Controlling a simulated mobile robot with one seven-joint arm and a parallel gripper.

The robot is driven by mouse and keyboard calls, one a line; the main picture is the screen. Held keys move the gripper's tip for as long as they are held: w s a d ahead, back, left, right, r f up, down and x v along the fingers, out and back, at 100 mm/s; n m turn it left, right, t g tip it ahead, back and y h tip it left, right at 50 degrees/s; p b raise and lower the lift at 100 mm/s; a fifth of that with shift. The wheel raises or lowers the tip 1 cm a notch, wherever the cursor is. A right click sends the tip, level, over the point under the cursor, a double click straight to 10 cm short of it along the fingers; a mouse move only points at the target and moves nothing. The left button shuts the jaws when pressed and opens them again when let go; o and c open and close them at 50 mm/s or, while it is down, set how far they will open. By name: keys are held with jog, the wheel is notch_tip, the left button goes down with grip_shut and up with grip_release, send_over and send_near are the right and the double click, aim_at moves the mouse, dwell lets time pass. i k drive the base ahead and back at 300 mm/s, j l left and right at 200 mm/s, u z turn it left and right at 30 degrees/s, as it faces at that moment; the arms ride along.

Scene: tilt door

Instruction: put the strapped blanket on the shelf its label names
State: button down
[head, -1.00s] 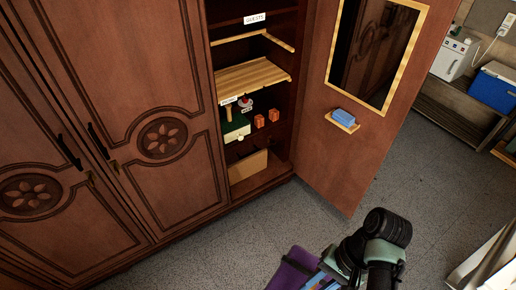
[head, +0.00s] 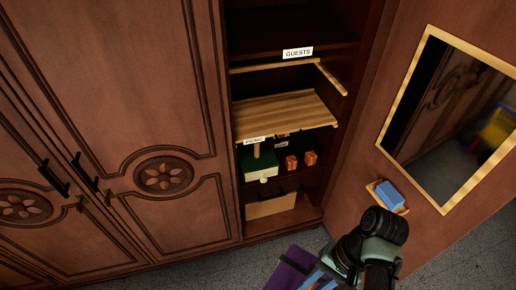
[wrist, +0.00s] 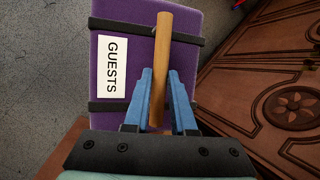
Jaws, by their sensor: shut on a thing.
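The strapped blanket (wrist: 185,25) is purple, with black straps, a wooden handle (wrist: 161,65) and a white label reading GUESTS. My gripper (wrist: 162,85) is shut on the wooden handle in the wrist view. In the head view the blanket (head: 288,268) shows at the bottom edge, partly cut off, with my gripper (head: 325,280) beside it, in front of the open cabinet. A GUESTS label (head: 298,53) sits on the edge of the dark upper shelf (head: 270,42). A PICNIC label (head: 254,141) sits lower, at the front of the slatted wooden shelf (head: 285,110).
The open mirrored door (head: 360,165) stands to the right, with a small ledge holding a blue item (head: 389,194). A green and white box (head: 260,167) and orange blocks (head: 310,158) stand under the slatted shelf. A wooden rail (head: 330,78) juts below the GUESTS shelf. Closed doors (head: 165,120) are left.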

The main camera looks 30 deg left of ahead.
aim_at(279, 37)
jog(key=i+l+u, duration=0.55)
jog(key=i+u, duration=0.15)
jog(key=i+l+u, duration=0.25)
jog(key=l+u, duration=0.15)
